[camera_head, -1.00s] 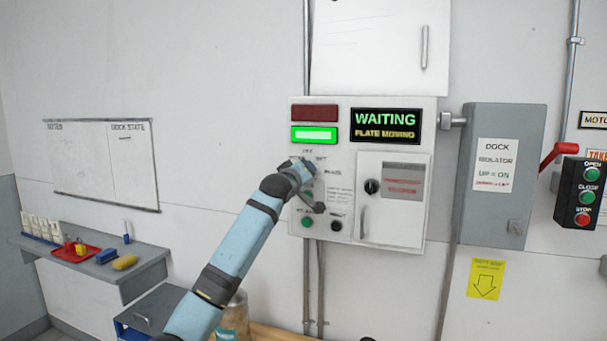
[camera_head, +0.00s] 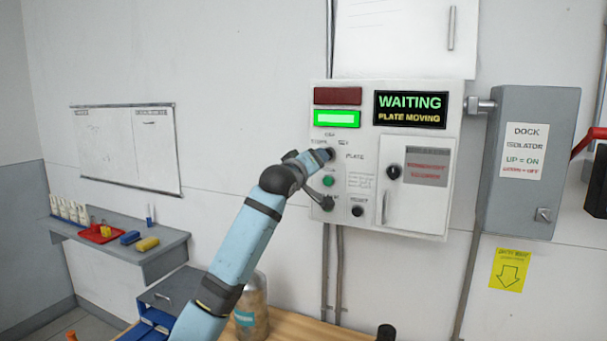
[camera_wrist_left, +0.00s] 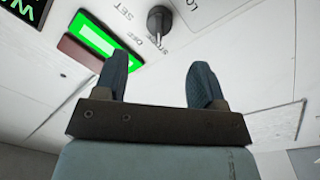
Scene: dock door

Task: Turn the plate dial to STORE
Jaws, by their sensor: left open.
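The plate dial is a black knob (camera_wrist_left: 159,20) on the white panel (camera_head: 340,215), in the left wrist view at top centre. The printed words SET, OFF and STORE stand around it. The dial lies just beyond the fingertips, in line with the gap. In the head view my left gripper (camera_head: 321,156) is at the dial's place below the labels and largely hides it.
The display (camera_head: 410,109) reads WAITING, PLATE MOVING. A green lamp (camera_head: 337,118) is lit below a dark red one (camera_head: 337,95). A green button (camera_head: 328,181), a black RESET knob (camera_head: 357,210) and a small door (camera_head: 415,195) are close by. The grey isolator box (camera_head: 530,165) stands to the right.

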